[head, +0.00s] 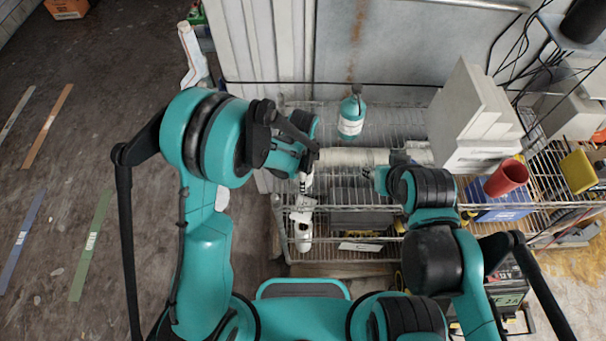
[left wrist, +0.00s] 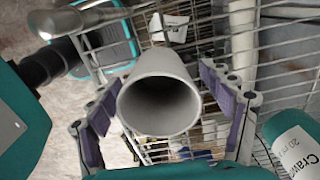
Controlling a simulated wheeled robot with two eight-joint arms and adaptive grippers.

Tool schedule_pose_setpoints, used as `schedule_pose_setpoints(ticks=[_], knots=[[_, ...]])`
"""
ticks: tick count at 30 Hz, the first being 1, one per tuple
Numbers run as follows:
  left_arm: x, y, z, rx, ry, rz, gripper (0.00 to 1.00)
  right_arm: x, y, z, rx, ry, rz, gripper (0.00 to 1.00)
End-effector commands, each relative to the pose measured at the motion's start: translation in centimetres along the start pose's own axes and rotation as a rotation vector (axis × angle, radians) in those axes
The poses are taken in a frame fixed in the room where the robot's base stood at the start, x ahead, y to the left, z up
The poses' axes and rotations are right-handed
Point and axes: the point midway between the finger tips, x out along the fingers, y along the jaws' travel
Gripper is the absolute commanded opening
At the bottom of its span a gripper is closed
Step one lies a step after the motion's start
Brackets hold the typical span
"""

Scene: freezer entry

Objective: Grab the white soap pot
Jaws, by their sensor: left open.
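A white bottle-like container (head: 303,236), which looks like the soap pot, stands at the left end of the wire rack, below my left gripper in the head view. My left gripper (head: 308,167) is open at the left end of a long white tube (head: 352,157). In the left wrist view the tube's round open end (left wrist: 160,104) shows between the spread fingers of this gripper (left wrist: 167,108), with gaps on both sides. My right gripper (head: 372,178) is near the rack's middle, below the tube; its fingers are too small to read.
A teal bottle with a white label (head: 351,116) stands on the wire rack (head: 400,120) behind the tube; it shows in the left wrist view (left wrist: 296,148). Grey boxes (head: 478,120) and a red cup (head: 507,177) are at right. The floor at left is mostly clear.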

Motion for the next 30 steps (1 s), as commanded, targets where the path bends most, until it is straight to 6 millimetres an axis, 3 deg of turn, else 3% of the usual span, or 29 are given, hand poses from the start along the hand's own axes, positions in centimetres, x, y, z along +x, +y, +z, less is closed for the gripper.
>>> schedule_pose_setpoints(ticks=[5, 11, 23, 30], knots=[[0.0, 0.0, 0.0, 0.000, 0.000, 0.000, 0.78, 0.0, 0.0, 0.0, 0.000, 0.000, 0.000, 0.40], [-0.1, 0.0, 0.0, -0.001, 0.000, 0.000, 0.26, 0.0, 0.0, 0.0, 0.000, 0.000, 0.000, 0.40], [-0.3, 0.0, 0.0, -0.001, 0.000, 0.000, 0.25, 0.0, 0.0, 0.0, 0.000, 0.000, 0.000, 0.40], [-2.9, 0.0, 0.0, -0.001, 0.000, 0.000, 0.25, -0.3, 0.0, -0.2, 0.000, 0.000, 0.000, 0.40]])
